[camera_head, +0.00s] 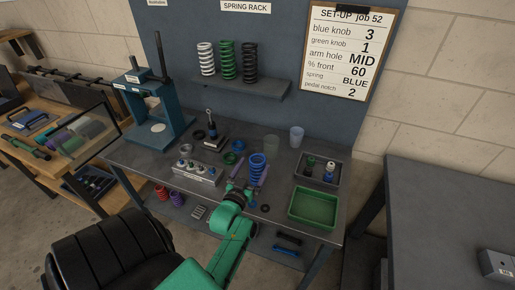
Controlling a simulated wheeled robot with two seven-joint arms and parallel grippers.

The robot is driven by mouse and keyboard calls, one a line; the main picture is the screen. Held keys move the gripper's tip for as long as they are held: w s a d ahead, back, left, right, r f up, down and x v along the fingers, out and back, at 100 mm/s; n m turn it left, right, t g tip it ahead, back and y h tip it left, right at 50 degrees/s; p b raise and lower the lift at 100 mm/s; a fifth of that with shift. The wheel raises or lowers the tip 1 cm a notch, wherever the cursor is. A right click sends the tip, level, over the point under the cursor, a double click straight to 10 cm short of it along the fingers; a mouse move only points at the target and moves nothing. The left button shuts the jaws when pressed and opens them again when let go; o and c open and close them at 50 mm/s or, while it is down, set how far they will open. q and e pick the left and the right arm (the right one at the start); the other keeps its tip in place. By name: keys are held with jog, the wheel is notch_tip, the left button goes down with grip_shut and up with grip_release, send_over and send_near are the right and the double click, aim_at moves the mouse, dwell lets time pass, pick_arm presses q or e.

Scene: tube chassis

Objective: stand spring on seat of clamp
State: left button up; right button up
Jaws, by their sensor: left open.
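The teal clamp (135,101) stands at the back left of the workbench, with a pale round seat (158,127) on its base; nothing stands on the seat. A blue spring (257,164) stands upright near the middle of the bench. My left gripper (248,183) is open at the spring's near side, its fingers close to the spring's lower part. I cannot tell whether they touch it. My right gripper is not in view. White, green and black springs (227,61) stand on the spring rack shelf.
A green tray (313,222) and a grey tray (341,168) with small parts lie on the right of the bench. A grey block with knobs (199,172) is left of the gripper. Two translucent cups (297,137) stand behind. A set-up sheet (350,50) reads spring BLUE.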

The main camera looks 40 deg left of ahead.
aim_at(260, 156)
pick_arm(q)
jog(key=b+x, duration=0.3)
jog(key=x, duration=0.3)
jog(key=shift+w+f, duration=0.1)
jog(key=shift+w, duration=0.35)
jog(key=shift+s, duration=0.15)
jog(key=c, duration=1.3)
grip_shut()
